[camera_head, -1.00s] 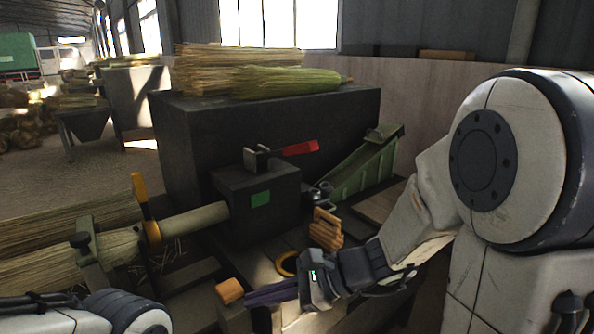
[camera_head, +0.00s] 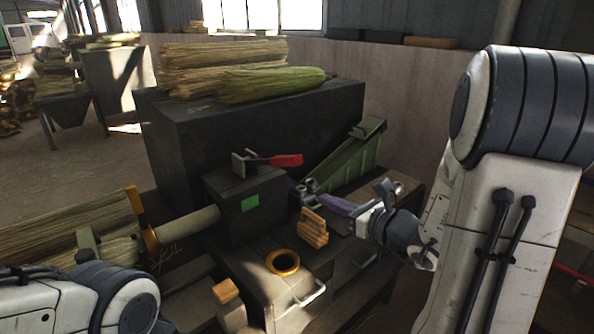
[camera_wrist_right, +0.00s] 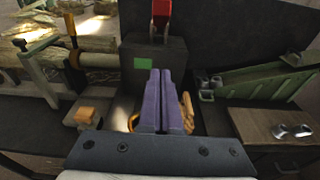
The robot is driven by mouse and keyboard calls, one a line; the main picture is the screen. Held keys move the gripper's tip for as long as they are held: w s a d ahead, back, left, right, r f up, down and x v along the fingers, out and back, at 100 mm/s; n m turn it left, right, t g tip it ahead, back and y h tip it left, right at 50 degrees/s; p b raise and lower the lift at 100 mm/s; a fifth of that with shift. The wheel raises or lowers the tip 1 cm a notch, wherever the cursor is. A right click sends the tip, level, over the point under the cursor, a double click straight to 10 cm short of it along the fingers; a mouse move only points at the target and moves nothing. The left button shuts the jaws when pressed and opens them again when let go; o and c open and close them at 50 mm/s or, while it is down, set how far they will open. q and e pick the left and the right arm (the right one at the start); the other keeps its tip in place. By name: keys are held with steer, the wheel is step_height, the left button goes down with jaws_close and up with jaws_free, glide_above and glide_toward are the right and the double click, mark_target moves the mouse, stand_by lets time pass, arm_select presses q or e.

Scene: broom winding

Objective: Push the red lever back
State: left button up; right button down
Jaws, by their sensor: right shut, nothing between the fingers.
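The red lever (camera_head: 286,160) lies on top of the dark box (camera_head: 246,203) with a green square, its red handle pointing right from a grey bracket. In the right wrist view the red lever (camera_wrist_right: 161,14) shows at the top edge, beyond the fingers. My right gripper (camera_head: 322,199) is shut and empty, its purple fingers pointing left, below and to the right of the lever and apart from it. In the right wrist view the gripper (camera_wrist_right: 165,75) has its two fingers side by side. My left arm shows at the lower left of the head view; its gripper is out of frame.
A green chute (camera_head: 352,158) stands right of the box. A wooden clamp-like block (camera_head: 314,227) and a yellow ring (camera_head: 283,262) lie on the bench in front. Straw bundles (camera_head: 222,70) lie on the large dark block behind. A broom handle (camera_head: 188,223) meets the box's left side.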

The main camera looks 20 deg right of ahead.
steer(key=w+a+r+p, duration=0.2)
steer(key=w+a+p, duration=0.1)
steer(key=w+p, duration=0.5)
steer(key=shift+w+a+r, duration=0.2)
steer(key=shift+w+a, duration=0.2)
steer(key=shift+w, duration=0.7)
